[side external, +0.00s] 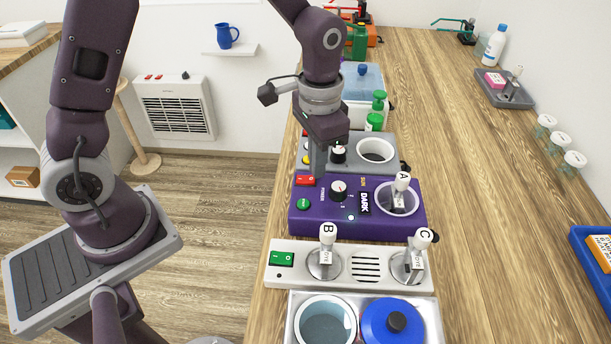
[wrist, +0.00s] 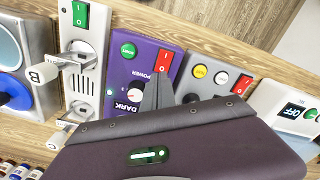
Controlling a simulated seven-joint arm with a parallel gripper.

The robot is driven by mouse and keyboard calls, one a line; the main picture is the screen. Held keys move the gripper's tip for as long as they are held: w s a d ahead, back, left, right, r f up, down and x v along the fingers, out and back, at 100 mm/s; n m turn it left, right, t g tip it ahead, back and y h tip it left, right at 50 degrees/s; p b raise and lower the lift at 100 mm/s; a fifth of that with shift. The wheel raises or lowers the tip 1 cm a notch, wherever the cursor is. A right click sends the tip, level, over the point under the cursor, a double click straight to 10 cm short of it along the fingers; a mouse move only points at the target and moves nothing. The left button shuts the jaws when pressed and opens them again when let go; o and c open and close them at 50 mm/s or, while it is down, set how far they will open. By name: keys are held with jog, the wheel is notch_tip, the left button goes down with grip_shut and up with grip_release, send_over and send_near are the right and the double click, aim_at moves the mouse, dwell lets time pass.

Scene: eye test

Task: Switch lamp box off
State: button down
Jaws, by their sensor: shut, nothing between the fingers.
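The purple box (side external: 325,225), which looks like the lamp box, carries a red rocker switch (side external: 305,181), a green button, a dial and a display reading DARK (side external: 364,201). A small light on its front edge glows pale. Lever A (side external: 401,186) stands in its round recess. In the wrist view the purple box (wrist: 128,72) shows its red rocker (wrist: 163,61) close to my fingertips. My gripper (side external: 317,176) points down, shut and empty, just beside the rocker. I cannot tell whether it touches; the fingers (wrist: 158,80) partly cover the box.
A white panel (side external: 345,252) with a green rocker (side external: 282,258) and levers B (side external: 327,236) and C (side external: 422,239) lies in front. A grey box (side external: 347,140) with buttons stands close behind. A pot tray (side external: 291,324) is nearest.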

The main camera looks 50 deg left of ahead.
jog(key=shift+f, duration=0.75)
jog(key=shift+r, duration=0.15)
notch_tip(320, 180, up, 7)
dwell(0.7)
jog(key=s+a+r+n+t, duration=0.1)
jog(key=s+a+r+t, duration=0.1)
jog(key=s+r, duration=0.3)
jog(key=s+a+r+n+t, duration=0.2)
jog(key=s+r, duration=0.3)
jog(key=s, duration=0.9)
jog(key=shift+a+r+t, duration=0.3)
jog(key=shift+a+t, duration=0.35)
jog(key=shift+t, duration=0.15)
